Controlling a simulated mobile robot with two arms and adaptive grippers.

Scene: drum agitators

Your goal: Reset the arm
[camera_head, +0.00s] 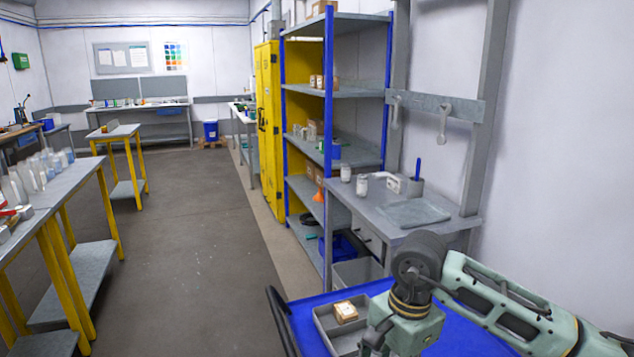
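My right arm (495,297) comes in from the right at the bottom, pale green with dark joints. The arm runs past the bottom edge of the view, so my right gripper's fingers do not show. My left arm and gripper are not in view.
A grey workbench (437,226) with white jars stands behind the cart, next to a blue-framed shelf (345,92) and a yellow cabinet (268,130). Yellow-legged tables (75,188) stand at the left. The floor (190,250) between is clear.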

